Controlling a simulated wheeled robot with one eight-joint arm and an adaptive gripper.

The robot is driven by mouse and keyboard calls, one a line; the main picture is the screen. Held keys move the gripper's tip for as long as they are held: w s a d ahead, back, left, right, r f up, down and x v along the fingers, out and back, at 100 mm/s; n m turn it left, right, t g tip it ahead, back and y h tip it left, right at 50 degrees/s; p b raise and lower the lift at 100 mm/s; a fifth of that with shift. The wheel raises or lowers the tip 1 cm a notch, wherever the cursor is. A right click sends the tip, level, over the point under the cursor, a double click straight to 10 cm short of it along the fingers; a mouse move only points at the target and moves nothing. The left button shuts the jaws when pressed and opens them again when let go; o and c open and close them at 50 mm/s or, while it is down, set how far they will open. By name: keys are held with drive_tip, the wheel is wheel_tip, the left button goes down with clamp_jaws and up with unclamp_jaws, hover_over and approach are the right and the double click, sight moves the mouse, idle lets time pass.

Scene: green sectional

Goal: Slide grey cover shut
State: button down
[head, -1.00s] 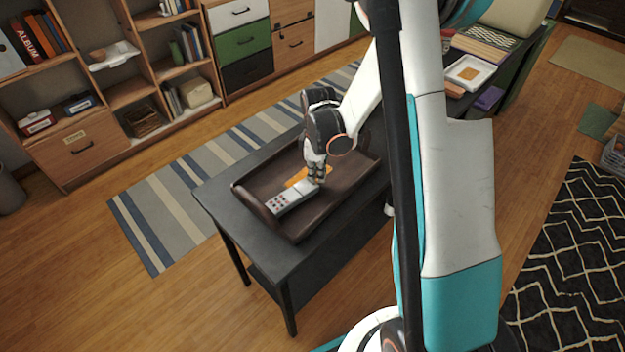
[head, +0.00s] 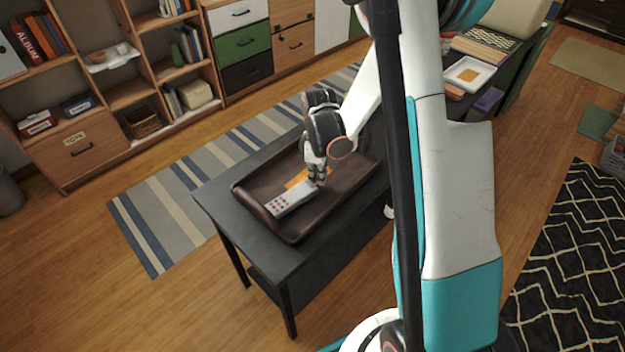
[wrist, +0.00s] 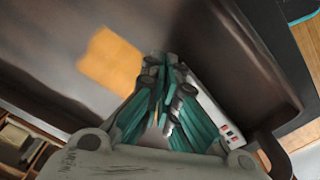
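A long grey device (head: 290,200) with small red buttons lies in the dark brown tray (head: 335,205) on the black table. I cannot make out a separate cover on it. My gripper (head: 317,182) points down at the device's far end, close to or touching it. In the wrist view the fingers (wrist: 165,62) are drawn together, with nothing clearly held between them. The device (wrist: 213,108) shows just right of the fingers, its button end at lower right and partly hidden by them.
A flat orange piece (wrist: 112,60) lies on the tray floor beside the fingers and also shows in the head view (head: 296,179). The tray's raised walls surround the device. The black table (head: 225,205) is bare at its left end.

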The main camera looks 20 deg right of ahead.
drive_tip(key=shift+s+f, duration=0.15)
drive_tip(key=shift+f, duration=0.15)
drive_tip(key=shift+w+d+r+p, duration=0.1)
drive_tip(key=shift+w+r+p, duration=0.05)
drive_tip(key=shift+r+p, duration=0.3)
drive_tip(key=shift+w+d+r+p, duration=0.15)
drive_tip(key=shift+r+p, duration=0.2)
drive_tip(key=shift+r, duration=0.2)
drive_tip(key=shift+r+p, duration=1.2)
drive_tip(key=shift+r, duration=0.85)
drive_tip(key=s+a+r+m+t, duration=0.2)
drive_tip(key=s+r, duration=0.1)
drive_tip(key=r, duration=0.5)
drive_tip(key=s+a+r+m+t, duration=0.1)
drive_tip(key=s+a+r+m, duration=0.2)
drive_tip(key=r, duration=0.6)
drive_tip(key=s+a+r+m+t, duration=0.1)
drive_tip(key=s+r+m+t, duration=0.1)
drive_tip(key=s, duration=0.4)
drive_tip(key=s+a+r+m+t, duration=0.2)
drive_tip(key=s+r+m, duration=0.1)
drive_tip(key=s, duration=0.3)
drive_tip(key=shift+s+a+r, duration=0.25)
drive_tip(key=shift+s+r, duration=0.05)
drive_tip(key=shift+r, duration=0.4)
